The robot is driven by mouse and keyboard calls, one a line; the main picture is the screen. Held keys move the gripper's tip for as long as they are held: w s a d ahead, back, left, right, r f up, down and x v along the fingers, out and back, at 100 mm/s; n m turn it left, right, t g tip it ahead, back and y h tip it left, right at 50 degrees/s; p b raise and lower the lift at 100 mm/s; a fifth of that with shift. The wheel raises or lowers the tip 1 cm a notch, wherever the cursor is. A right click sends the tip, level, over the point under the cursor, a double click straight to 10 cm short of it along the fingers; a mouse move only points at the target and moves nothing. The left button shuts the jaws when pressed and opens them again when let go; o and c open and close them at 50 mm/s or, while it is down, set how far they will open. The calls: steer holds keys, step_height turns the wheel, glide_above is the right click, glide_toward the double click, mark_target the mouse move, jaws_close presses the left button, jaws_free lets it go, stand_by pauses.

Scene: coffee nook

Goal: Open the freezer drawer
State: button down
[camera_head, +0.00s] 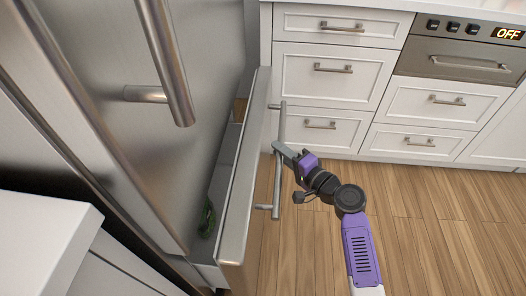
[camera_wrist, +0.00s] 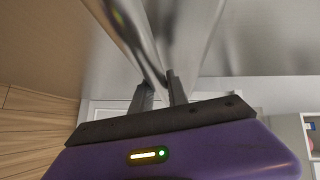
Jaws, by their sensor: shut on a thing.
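The freezer drawer (camera_head: 244,170) is a steel drawer low on the fridge at the left. It stands partly pulled out, with a gap between its front and the fridge body, and a green item (camera_head: 206,218) lies inside. Its bar handle (camera_head: 278,185) runs along the outer face. My gripper (camera_head: 280,148) is shut on this handle, nearer its far end. In the wrist view, the two grey fingers of my gripper (camera_wrist: 160,92) are on either side of the handle (camera_wrist: 136,45).
The fridge door (camera_head: 90,100) with a thick bar handle (camera_head: 165,60) rises above the drawer and looks closed. White cabinets (camera_head: 335,75) and an oven (camera_head: 460,62) line the back. The wooden floor (camera_head: 430,230) at right is clear.

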steer(key=d+b, duration=0.4)
steer(key=d, duration=2)
steer(key=shift+s, duration=0.35)
steer(key=c, duration=1.3)
jaws_free()
steer(key=p+v, duration=0.2)
steer(key=v, duration=0.5)
steer(key=shift+s+d, duration=0.3)
